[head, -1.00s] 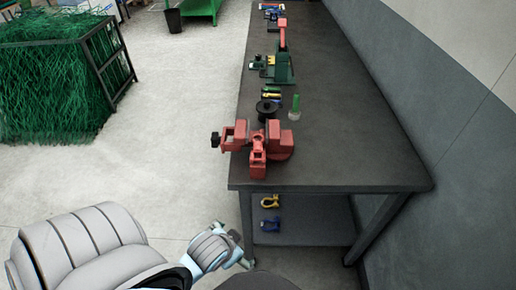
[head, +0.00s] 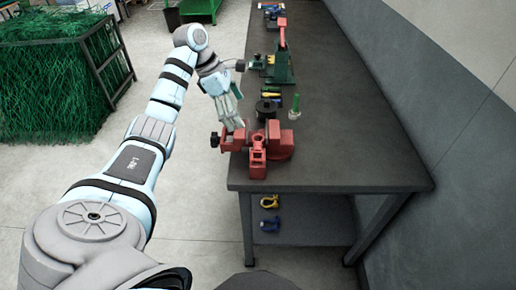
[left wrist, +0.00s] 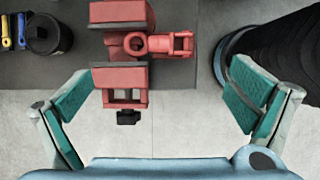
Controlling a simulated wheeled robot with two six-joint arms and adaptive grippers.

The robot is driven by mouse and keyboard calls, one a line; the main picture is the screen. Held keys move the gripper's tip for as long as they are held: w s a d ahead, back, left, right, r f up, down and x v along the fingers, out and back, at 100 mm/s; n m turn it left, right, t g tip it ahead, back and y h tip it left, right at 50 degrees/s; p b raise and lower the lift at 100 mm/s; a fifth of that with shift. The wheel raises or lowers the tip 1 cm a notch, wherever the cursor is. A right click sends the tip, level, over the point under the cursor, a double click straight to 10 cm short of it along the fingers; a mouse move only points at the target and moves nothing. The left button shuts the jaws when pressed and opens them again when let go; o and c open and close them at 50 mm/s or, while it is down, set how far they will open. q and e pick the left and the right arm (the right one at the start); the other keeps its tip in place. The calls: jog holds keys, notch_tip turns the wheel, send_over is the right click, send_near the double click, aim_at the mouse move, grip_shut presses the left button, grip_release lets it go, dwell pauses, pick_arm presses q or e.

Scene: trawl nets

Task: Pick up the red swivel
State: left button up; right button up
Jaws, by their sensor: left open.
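The red swivel (head: 257,158) is at the red vise (head: 281,142) at the near end of the dark workbench. In the left wrist view the swivel (left wrist: 152,43) lies between the jaws of the vise (left wrist: 122,76), with a ring and a forked end sticking out to the right. My left gripper (head: 236,122) is above the bench's left edge, beside the vise. In the left wrist view its two green-padded fingers (left wrist: 160,92) are spread wide with nothing between them. The swivel is ahead of them, apart from both. My right gripper is not seen.
A black spool (head: 267,109), a green-topped tool (head: 295,107) and a green press (head: 282,66) with a red handle stand farther along the bench (head: 350,150). The bench's right side is clear.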

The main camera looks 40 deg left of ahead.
pick_arm(q)
jog(key=s+f+b, duration=0.1)
jog(key=f, duration=0.1)
jog(key=b, duration=0.3)
send_near(258, 148)
jog(key=x, duration=0.4)
jog(key=p+x, duration=0.1)
jog(key=x, duration=0.3)
jog(key=shift+w+a+f, duration=0.15)
jog(key=shift+a, duration=0.05)
jog(key=shift+w+d+f+g, duration=0.1)
jog(key=shift+f+g, duration=0.05)
jog(key=shift+g, duration=0.15)
jog(key=c, duration=1.9)
